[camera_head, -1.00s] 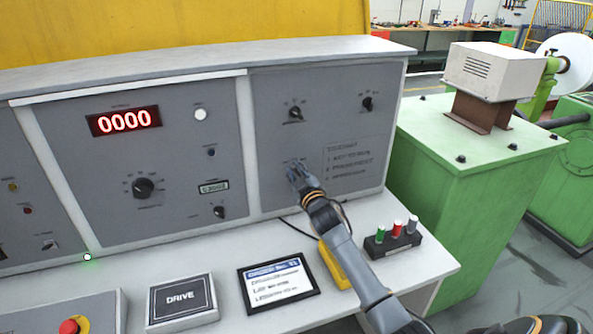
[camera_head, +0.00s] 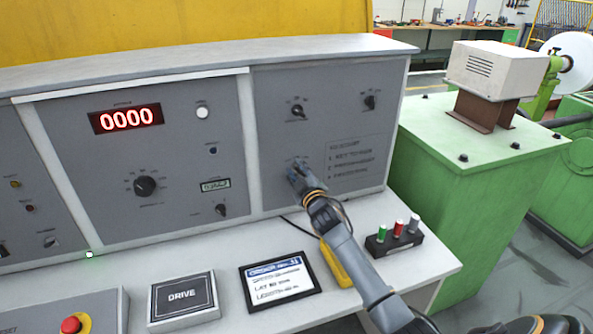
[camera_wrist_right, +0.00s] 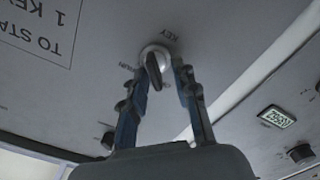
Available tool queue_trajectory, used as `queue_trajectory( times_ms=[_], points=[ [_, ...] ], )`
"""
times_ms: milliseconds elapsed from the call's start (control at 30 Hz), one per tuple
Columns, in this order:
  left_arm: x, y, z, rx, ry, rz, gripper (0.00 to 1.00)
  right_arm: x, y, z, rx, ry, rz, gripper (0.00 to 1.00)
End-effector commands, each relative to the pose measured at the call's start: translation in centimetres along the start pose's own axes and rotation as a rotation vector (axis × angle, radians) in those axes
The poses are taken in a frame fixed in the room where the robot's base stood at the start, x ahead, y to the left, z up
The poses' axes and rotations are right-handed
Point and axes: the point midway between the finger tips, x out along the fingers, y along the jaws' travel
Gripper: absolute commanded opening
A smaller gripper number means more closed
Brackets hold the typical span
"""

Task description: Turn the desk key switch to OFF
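The desk key switch (camera_wrist_right: 155,56) is a round silver lock with a dark key in it, under the printed word KEY in the right wrist view. My right gripper (camera_wrist_right: 159,72) has its two blue and dark fingers spread on either side of the key, with a gap visible on each side. In the head view my right gripper (camera_head: 294,172) is at the lower part of the right grey panel (camera_head: 340,115) and hides most of the switch. The key looks slightly tilted; which position it marks is not readable. My left gripper is out of view.
Two rotary switches sit above on the same panel, at left (camera_head: 297,112) and right (camera_head: 370,102). On the desk are an order tablet (camera_head: 280,282), a yellow object (camera_head: 336,262), a block with coloured pegs (camera_head: 392,240), a DRIVE box (camera_head: 183,297) and a red button (camera_head: 71,325).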

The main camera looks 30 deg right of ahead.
Motion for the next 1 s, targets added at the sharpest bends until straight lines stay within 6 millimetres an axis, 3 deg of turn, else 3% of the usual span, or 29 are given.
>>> queue_trajectory(
  times_ms=[367,800,1000],
  points=[
    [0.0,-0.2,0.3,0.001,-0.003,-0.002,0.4,-0.8,0.0,-0.1,0.001,0.003,0.001,0.3],
    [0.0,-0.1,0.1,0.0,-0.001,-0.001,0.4,-9.1,-0.1,0.1,0.001,0.0,-0.001,0.3],
    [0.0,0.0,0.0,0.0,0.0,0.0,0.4,-11.5,-0.1,0.1,0.001,0.0,-0.001,0.3]
  ],
)
